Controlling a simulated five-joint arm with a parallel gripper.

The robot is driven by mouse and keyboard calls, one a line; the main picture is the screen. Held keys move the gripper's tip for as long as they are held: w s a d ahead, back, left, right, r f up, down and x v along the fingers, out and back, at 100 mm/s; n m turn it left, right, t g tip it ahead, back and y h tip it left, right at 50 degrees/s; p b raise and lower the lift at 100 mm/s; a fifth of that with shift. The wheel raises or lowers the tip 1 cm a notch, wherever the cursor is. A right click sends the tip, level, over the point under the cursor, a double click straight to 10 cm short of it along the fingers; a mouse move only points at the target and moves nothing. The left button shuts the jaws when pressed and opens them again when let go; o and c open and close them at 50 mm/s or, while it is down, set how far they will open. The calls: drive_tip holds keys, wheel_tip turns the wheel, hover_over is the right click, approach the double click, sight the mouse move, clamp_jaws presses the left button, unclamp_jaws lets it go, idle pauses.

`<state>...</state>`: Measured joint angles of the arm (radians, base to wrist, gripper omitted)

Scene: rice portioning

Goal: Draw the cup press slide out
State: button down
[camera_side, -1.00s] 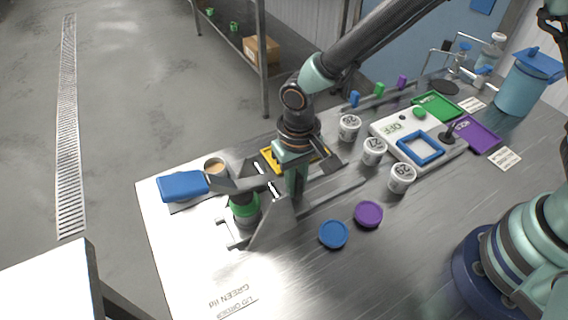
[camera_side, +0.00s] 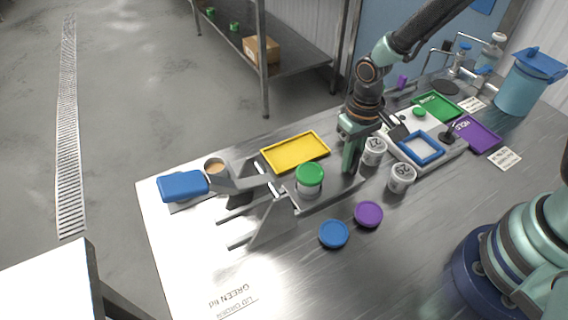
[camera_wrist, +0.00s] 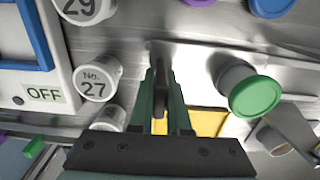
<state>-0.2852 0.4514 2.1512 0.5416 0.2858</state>
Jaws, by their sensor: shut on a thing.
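The metal cup press (camera_side: 268,215) stands at the front left of the table, its lever arm extending over it. Its slide (camera_side: 335,198) is drawn out to the right, carrying a white cup with a green lid (camera_side: 310,174). The green-lidded cup also shows at right in the wrist view (camera_wrist: 255,96). My gripper (camera_side: 352,174) is at the slide's right end. In the wrist view my gripper (camera_wrist: 161,85) is shut on the slide's dark upright handle (camera_wrist: 160,102). Its exact contact is hidden in the side view.
White numbered cups (camera_side: 402,178) stand close right of my gripper, beside the scale with a blue frame (camera_side: 420,147). A yellow tray (camera_side: 295,151) lies behind the slide. Blue (camera_side: 334,234) and purple (camera_side: 368,214) lids lie in front.

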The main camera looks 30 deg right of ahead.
drive_tip(key=shift+d, duration=0.45)
drive_tip(key=c, duration=0.9)
unclamp_jaws()
drive_tip(key=shift+a+r, duration=0.1)
wheel_tip(320, 180, up, 12)
drive_tip(key=s+d+r+t, duration=0.1)
drive_tip(key=d+r+t, duration=0.1)
drive_tip(key=d+r, duration=0.1)
drive_tip(key=s+d+r+t, duration=0.1)
drive_tip(key=s+d+r, duration=0.1)
drive_tip(key=d+r, duration=0.1)
drive_tip(key=s+d+r+t, duration=0.2)
drive_tip(key=d+r, duration=0.1)
drive_tip(key=r, duration=0.1)
drive_tip(key=shift+r+t, duration=0.2)
drive_tip(key=shift+t, duration=0.1)
